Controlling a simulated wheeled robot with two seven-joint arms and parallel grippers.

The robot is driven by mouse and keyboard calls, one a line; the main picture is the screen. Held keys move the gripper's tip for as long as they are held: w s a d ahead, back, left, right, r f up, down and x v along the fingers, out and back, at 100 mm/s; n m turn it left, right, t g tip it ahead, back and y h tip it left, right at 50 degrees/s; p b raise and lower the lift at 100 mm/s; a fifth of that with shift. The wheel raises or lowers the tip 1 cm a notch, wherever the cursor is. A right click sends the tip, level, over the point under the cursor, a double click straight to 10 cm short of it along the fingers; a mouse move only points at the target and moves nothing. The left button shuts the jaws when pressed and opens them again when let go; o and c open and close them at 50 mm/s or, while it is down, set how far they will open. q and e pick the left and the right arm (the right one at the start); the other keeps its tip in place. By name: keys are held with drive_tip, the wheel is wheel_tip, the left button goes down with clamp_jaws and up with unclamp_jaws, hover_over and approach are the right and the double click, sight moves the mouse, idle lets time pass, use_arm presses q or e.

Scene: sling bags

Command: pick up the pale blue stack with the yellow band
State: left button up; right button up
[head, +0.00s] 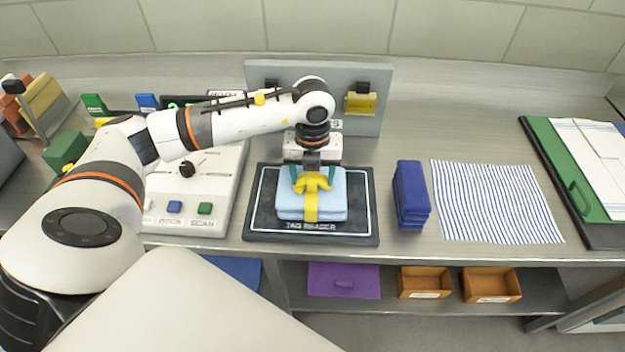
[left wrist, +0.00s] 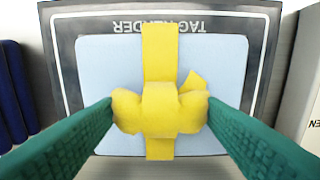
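The pale blue stack (head: 337,190) lies flat on the dark tag reader (head: 258,220). A yellow band (head: 311,208) with a bulky knot runs around it; the stack (left wrist: 110,65) and the knotted band (left wrist: 160,108) also show in the left wrist view. My left gripper (head: 314,178) points down over the stack. Its green fingers (left wrist: 160,112) are on either side of the knot, their tips touching its two ends, so it looks shut on the band's knot. The stack seems to rest on the reader. My right gripper is not in view.
A dark blue stack (head: 410,190) stands just right of the reader, beside a striped cloth (head: 495,200). A pale control panel (head: 222,190) is close on the left. A grey upright board (head: 270,75) stands behind.

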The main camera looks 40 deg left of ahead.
use_arm(q)
drive_tip(key=c, duration=1.2)
drive_tip(key=shift+w, duration=0.1)
drive_tip(key=shift+r, duration=0.1)
